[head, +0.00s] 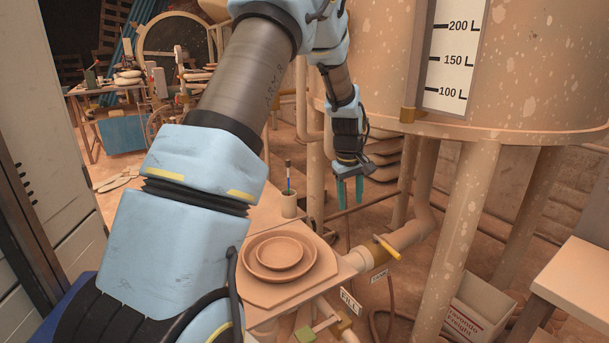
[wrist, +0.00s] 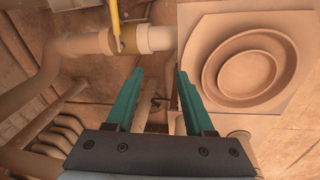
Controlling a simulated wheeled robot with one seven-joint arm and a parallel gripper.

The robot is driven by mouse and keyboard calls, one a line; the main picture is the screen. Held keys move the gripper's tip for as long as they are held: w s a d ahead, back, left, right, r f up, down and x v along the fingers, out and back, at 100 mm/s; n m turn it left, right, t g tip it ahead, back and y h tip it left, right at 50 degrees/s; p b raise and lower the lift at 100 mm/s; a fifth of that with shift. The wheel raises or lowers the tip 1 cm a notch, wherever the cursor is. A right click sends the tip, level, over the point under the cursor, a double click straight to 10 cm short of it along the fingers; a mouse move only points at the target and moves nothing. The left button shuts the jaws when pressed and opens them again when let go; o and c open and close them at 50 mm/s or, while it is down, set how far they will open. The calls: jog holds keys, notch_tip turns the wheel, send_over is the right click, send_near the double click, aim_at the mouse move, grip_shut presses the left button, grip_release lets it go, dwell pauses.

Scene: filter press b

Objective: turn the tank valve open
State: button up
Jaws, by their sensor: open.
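The tank valve has a yellow lever (head: 387,248) on a brass body (head: 380,256), set in a thick pipe right of the plates. Its lever lies across the pipe. In the wrist view the lever (wrist: 116,22) points to the top edge, above the brass body (wrist: 122,41), left of my fingers. A small tag reading TANK (head: 380,275) hangs below the pipe. My gripper (head: 350,203) has teal fingers pointing down, open and empty, above and to the left of the valve. It also shows in the wrist view (wrist: 159,78), apart from the lever.
Nested round dishes (head: 279,255) sit on a board left of the valve, with a cup (head: 289,205) behind. A FILL sign (head: 350,301) hangs in front. The large tank (head: 545,75) and its leg (head: 462,230) stand right. A carton (head: 478,308) is on the floor.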

aim_at(386, 246)
jog(key=s+a+r+m+p, duration=0.1)
jog(key=s+a+r+p, duration=0.1)
jog(key=a, duration=0.4)
jog(key=s+a+r+m+p, duration=0.1)
jog(key=s+a+r+p, duration=0.1)
jog(key=s+a+r, duration=0.2)
jog(key=shift+a+r+y, duration=0.3)
jog(key=shift+a+r, duration=1.15)
jog(key=shift+a, duration=0.1)
jog(key=shift+s, duration=0.1)
